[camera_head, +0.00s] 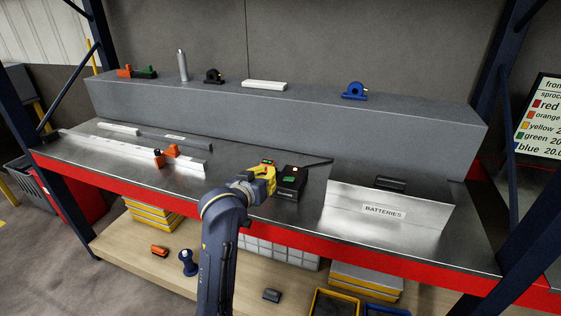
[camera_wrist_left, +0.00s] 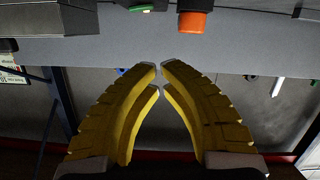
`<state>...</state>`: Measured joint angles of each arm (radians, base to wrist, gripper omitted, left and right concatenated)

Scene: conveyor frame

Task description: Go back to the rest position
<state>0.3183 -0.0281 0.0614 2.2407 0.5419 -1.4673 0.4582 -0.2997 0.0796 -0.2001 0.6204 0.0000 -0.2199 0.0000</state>
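My left gripper (camera_head: 264,182) has yellow fingers and hangs over the front middle of the metal bench (camera_head: 225,190), just left of a black box with green and red parts (camera_head: 291,183). In the left wrist view its fingertips (camera_wrist_left: 161,68) meet, with nothing visible held between them. The wrist picture looks upside down. An orange cylinder (camera_wrist_left: 193,22) and a small green piece (camera_wrist_left: 140,8) show beyond the fingertips. My right gripper is in neither view.
A labelled BATTERIES bin (camera_head: 385,213) stands right of the black box. A conveyor rail (camera_head: 120,150) with an orange part (camera_head: 171,151) lies left. A grey ledge (camera_head: 280,117) along the back carries several parts. Blue posts (camera_head: 490,90) flank the bench.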

